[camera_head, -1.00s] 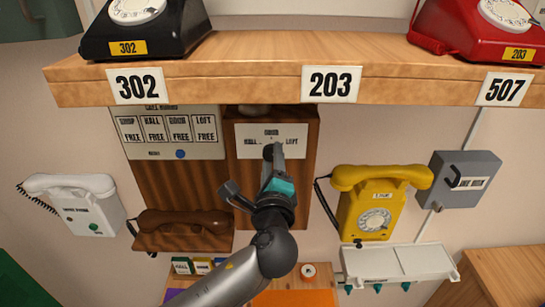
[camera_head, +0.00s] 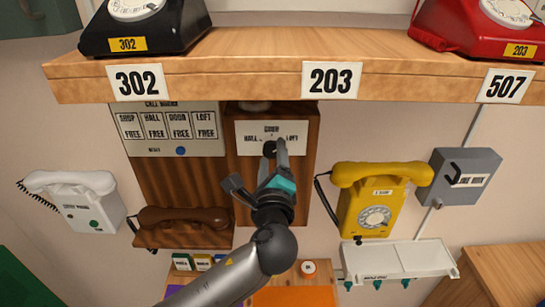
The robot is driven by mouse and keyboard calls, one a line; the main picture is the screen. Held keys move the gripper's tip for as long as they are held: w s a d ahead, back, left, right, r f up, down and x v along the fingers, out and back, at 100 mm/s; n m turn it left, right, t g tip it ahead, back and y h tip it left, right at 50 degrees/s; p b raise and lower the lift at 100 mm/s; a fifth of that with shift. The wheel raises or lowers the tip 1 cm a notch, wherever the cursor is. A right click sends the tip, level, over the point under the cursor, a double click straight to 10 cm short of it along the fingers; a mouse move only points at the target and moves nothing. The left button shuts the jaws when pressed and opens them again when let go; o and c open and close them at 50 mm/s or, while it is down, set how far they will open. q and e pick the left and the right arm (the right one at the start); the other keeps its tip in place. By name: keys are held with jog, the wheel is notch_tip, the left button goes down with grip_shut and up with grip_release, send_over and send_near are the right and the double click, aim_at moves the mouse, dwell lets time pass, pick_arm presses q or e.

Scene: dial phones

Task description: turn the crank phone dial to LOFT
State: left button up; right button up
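The crank phone is a dark wooden wall box (camera_head: 307,185) with a white plate (camera_head: 252,133) reading HALL at left, DOOR at top and LOFT at right. The dark dial knob (camera_head: 269,149) sits low on the plate. My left gripper (camera_head: 258,168) is in front of the box with its fingers spread. One finger reaches up just right of the knob; the other is lower left. I cannot tell whether the finger touches the knob, and the dial's pointing direction is unclear. My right gripper is not in view.
A wooden shelf (camera_head: 240,80) with a black phone (camera_head: 140,32) and a red phone (camera_head: 475,35) overhangs the box. A brown handset (camera_head: 185,219) is at left, a yellow phone (camera_head: 372,205) at right. A white phone (camera_head: 85,203) and grey box (camera_head: 466,178) are farther out.

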pick_arm(q)
jog(key=shift+o, duration=0.9)
jog(key=shift+s, duration=0.1)
jog(key=s+b, duration=0.2)
jog(key=s, duration=1.3)
jog(key=shift+b, duration=0.35)
